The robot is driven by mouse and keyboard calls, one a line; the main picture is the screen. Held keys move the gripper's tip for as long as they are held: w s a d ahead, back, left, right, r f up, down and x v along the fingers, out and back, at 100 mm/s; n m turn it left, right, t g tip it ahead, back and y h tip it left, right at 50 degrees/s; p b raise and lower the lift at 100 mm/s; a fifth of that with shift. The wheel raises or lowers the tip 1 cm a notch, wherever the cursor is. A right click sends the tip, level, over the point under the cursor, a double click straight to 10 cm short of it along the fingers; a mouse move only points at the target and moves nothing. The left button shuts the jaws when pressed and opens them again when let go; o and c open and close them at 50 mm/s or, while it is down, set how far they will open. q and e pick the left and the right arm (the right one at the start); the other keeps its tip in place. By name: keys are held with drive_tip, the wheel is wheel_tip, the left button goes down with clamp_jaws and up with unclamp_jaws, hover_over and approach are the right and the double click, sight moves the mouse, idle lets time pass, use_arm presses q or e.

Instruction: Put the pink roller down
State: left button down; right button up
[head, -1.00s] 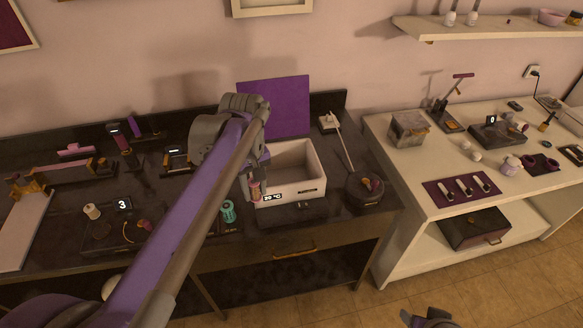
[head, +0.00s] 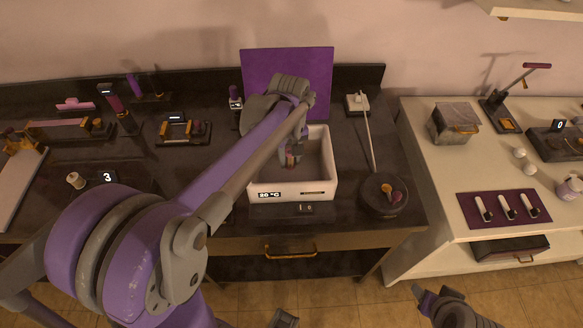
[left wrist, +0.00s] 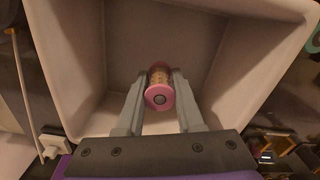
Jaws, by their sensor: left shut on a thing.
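The pink roller (head: 291,160) has pink end flanges and a banded, yellowish middle. In the left wrist view the roller (left wrist: 160,88) sits between the two grey fingers, one flange facing the camera. My left gripper (head: 293,158) is shut on it and holds it inside the outline of the white open box (head: 326,160). In the left wrist view the box's inner walls (left wrist: 235,60) surround the roller. I cannot tell whether the roller touches the box floor. My right gripper (head: 437,304) shows at the bottom right, away from the tables; its finger opening is unclear.
The box front has a temperature display (head: 270,195). A purple panel (head: 320,70) stands behind it. A white spool (head: 75,180) is at the left. The light table (head: 425,225) is at the right.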

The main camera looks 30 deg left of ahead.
sight(290, 152)
use_arm(q)
drive_tip(key=shift+f, duration=2.35)
drive_tip(key=shift+f+b, duration=0.3)
drive_tip(key=shift+b, duration=0.05)
drive_tip(key=c, duration=0.5)
unclamp_jaws()
drive_tip(key=shift+r, duration=0.1)
drive_tip(key=shift+c, duration=0.2)
wheel_tip(290, 152, up, 12)
drive_tip(key=shift+r+p, duration=0.25)
drive_tip(key=shift+p, duration=0.3)
